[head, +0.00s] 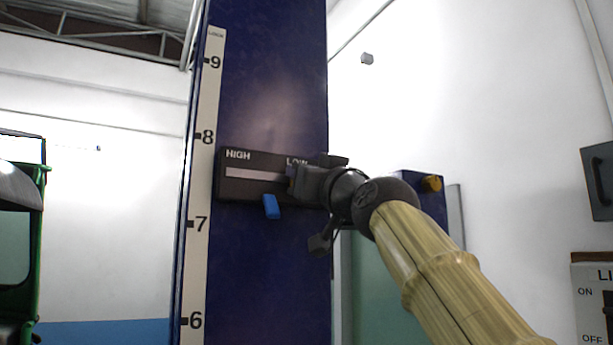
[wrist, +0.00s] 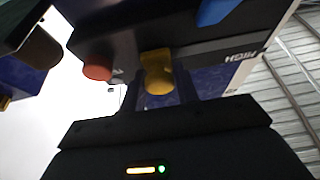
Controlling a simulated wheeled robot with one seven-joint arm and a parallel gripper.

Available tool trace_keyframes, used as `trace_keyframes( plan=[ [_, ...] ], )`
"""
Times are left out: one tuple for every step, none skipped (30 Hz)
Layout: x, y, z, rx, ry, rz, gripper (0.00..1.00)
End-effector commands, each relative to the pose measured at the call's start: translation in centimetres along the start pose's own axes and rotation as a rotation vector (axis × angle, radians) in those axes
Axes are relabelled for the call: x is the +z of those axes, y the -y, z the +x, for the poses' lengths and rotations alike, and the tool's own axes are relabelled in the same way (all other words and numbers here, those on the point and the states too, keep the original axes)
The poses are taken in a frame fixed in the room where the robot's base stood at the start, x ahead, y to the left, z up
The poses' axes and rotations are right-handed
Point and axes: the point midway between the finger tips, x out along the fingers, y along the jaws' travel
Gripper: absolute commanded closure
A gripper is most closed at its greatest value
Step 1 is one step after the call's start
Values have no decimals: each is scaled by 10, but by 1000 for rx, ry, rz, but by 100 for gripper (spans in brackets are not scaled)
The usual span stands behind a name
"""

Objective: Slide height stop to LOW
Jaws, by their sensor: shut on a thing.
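The height stop is a black panel (head: 250,196) on the blue column, marked HIGH at its left and LOW at its right, with a pale slot between. My gripper (head: 292,180) is at the LOW end of the slot and covers part of the LOW lettering. In the wrist view my gripper (wrist: 159,88) is shut on a yellow knob (wrist: 157,70), taken to be the stop's slider. The gripper hides this knob in the head view. The HIGH lettering (wrist: 240,55) shows at the right of the wrist view.
A blue tab (head: 271,206) hangs below the panel, close left of my gripper. A height scale (head: 203,170) runs up the column (head: 265,75). A blue box with a yellow knob (head: 432,183) is behind my arm. A red knob (wrist: 97,62) shows in the wrist view.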

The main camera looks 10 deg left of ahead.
Motion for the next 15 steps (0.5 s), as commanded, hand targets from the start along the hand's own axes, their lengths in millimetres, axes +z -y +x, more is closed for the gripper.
trace_keyframes(
  plan=[
    [10,-2,2,2,20,-3,100],
    [10,-3,2,2,21,-3,68],
    [10,-3,2,2,21,-3,60],
    [10,-3,2,3,20,-3,54],
    [9,-3,2,3,18,-3,53],
    [8,-2,1,2,17,-3,53],
    [8,-2,1,2,16,-3,53],
    [7,-2,1,2,15,-3,53],
    [7,-2,1,2,14,-2,53],
    [6,-1,1,1,13,-2,53],
    [6,-1,1,1,12,-2,53],
    [6,-1,1,1,11,-2,53],
    [5,-1,0,1,11,-2,53],
    [5,-2,0,2,10,-2,53],
    [5,-2,-2,2,10,-2,53]
  ],
)
